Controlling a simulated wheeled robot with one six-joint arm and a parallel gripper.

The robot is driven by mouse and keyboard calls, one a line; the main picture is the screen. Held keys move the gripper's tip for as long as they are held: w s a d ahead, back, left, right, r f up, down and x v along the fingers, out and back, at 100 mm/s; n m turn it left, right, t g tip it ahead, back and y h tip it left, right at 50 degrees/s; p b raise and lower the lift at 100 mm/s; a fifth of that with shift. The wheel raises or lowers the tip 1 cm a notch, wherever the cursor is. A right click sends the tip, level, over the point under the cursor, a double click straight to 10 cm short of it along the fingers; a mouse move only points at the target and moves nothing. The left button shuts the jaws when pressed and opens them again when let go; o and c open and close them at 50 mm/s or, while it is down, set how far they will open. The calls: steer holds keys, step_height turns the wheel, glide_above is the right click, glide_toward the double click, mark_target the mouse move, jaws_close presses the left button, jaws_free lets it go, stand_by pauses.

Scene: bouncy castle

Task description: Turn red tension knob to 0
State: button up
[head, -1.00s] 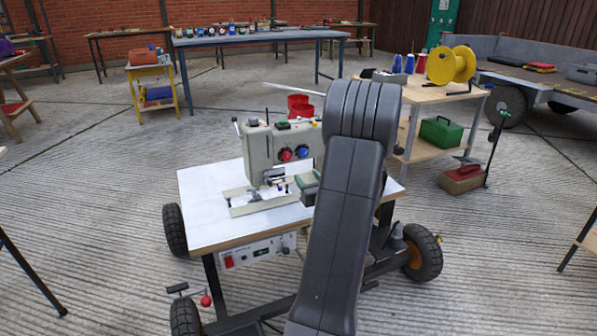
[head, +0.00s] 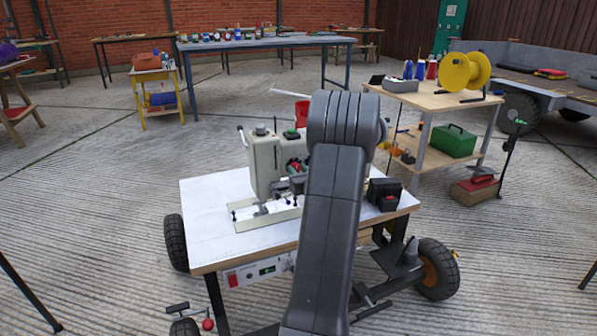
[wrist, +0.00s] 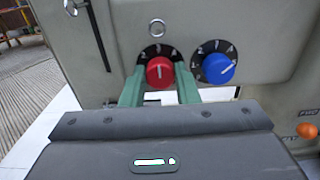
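The red tension knob (wrist: 160,71) is on the grey face of the sewing machine (head: 264,163). Its white pointer line stands about upright, toward the 3 on a black dial with white numbers. My gripper (wrist: 160,80) has its two green fingers to the left and right of the knob. The fingers look spread, with a thin gap at the knob's sides; contact is not clear. The blue knob (wrist: 218,68) is just right of the right finger. In the head view my arm hides much of the machine, and the gripper is small there.
The machine stands on a white-topped wheeled cart (head: 215,210). An orange knob (wrist: 307,131) is low on the right in the wrist view. A wooden table (head: 440,100) with a yellow spool (head: 465,71) stands behind right. The floor left of the cart is clear.

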steer(key=shift+n, duration=0.3)
steer(key=n, duration=0.6)
steer(key=shift+a, duration=0.1)
steer(key=n, duration=0.7)
steer(key=shift+f, duration=0.15)
steer(key=n, duration=1.3)
steer(key=shift+f, duration=0.2)
steer(key=shift+n, duration=0.3)
steer(key=o, duration=1)
